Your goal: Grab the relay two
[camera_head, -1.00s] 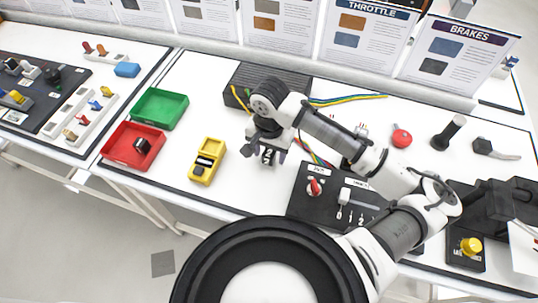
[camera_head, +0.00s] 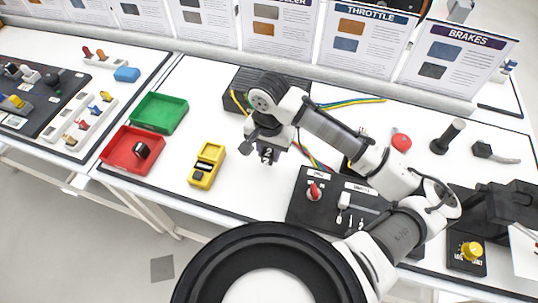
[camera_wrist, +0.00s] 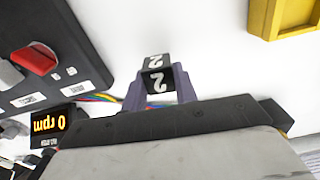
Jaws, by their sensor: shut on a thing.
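The relay two is a small black block marked with a white 2, and it shows in the wrist view (camera_wrist: 156,79). In the head view the relay (camera_head: 266,155) sits at the end of my arm, near the middle of the white table. My gripper (camera_wrist: 160,92) is shut on it, with a purple-grey finger on each side. In the head view my gripper (camera_head: 268,147) is in front of the black box. I cannot tell for sure whether the relay is clear of the table.
A red tray (camera_head: 115,155) with a dark block (camera_head: 142,150) in it and a green tray (camera_head: 160,113) stand to the left. A yellow meter (camera_head: 207,165) lies nearer. A black switch panel (camera_head: 325,205) is at right, and coloured wires run behind my gripper.

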